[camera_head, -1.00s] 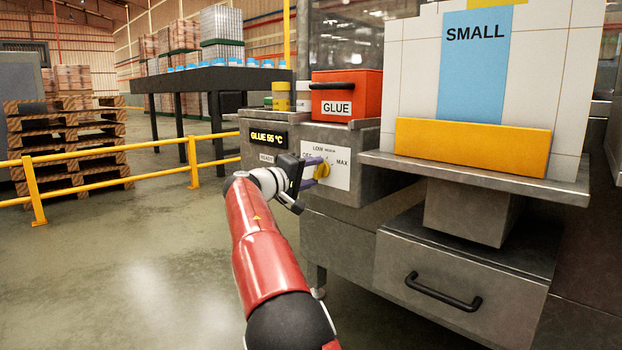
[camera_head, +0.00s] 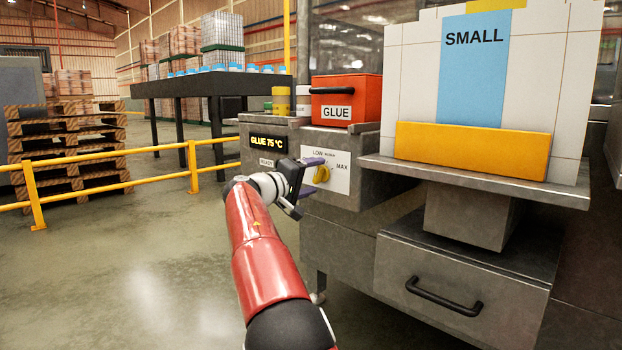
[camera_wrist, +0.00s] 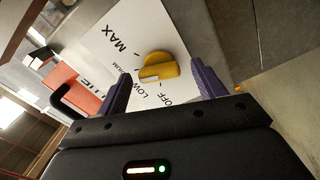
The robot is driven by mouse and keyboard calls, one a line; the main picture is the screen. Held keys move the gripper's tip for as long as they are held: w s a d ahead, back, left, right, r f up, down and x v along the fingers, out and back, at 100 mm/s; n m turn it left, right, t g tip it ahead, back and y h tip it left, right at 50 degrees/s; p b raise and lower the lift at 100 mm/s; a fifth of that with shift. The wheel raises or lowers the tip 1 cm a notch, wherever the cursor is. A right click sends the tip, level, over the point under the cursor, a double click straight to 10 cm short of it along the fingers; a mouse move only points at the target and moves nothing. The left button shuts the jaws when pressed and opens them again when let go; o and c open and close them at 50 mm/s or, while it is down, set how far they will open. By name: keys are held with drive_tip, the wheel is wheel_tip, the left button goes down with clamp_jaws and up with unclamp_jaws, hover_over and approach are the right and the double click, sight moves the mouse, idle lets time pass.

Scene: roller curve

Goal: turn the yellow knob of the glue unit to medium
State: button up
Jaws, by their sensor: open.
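The yellow knob (camera_head: 322,174) sits on a white dial plate (camera_head: 341,180) on the front of the grey glue unit. In the wrist view the knob (camera_wrist: 158,66) shows a pale mark on its lower left side, towards the LOW and medium labels; I cannot tell exactly which it points at. The display (camera_head: 266,143) reads GLUE 75 °C. My gripper (camera_head: 309,177) is in front of the plate. In the wrist view its purple fingers (camera_wrist: 161,74) are open, one on each side of the knob and apart from it.
A red GLUE box (camera_head: 346,97) stands on top of the unit. A grey shelf (camera_head: 475,180) with a yellow block and SMALL panel juts out at right, above a drawer with a black handle (camera_head: 443,296). A yellow railing (camera_head: 110,164) runs at left.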

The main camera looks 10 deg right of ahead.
drive_tip(key=v, duration=0.7)
drive_tip(key=shift+s+a, duration=0.25)
drive_tip(key=shift+a, duration=0.05)
